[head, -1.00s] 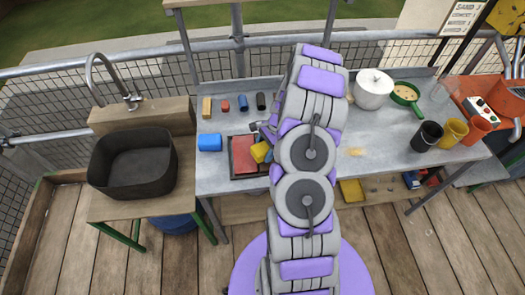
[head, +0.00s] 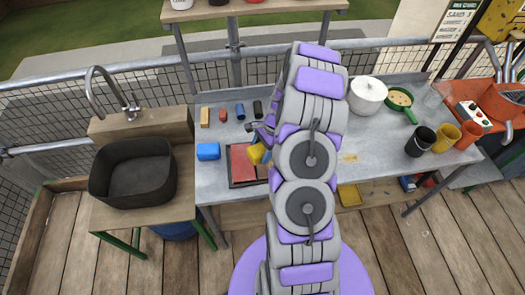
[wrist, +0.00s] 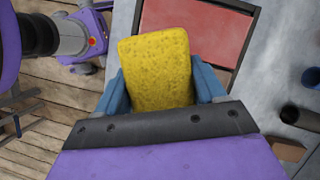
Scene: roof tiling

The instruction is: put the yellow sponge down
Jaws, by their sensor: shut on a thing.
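The yellow sponge (wrist: 157,65) is held between the two blue fingers of my gripper (wrist: 160,88) in the wrist view. In the head view the sponge (head: 257,153) shows beside my arm, over the right part of a red-surfaced tray with a dark rim (head: 231,167). The tray's red surface (wrist: 197,30) lies beyond the sponge in the wrist view. My gripper (head: 261,146) is partly hidden by my arm in the head view. I cannot tell whether the sponge touches the tray.
A blue block (head: 208,151) lies left of the tray. Several small coloured blocks stand behind it, including a tan one (head: 205,117). A white pot (head: 367,95), a green pan (head: 400,101) and cups (head: 420,141) stand on the right. A dark sink basin (head: 132,172) is at the left.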

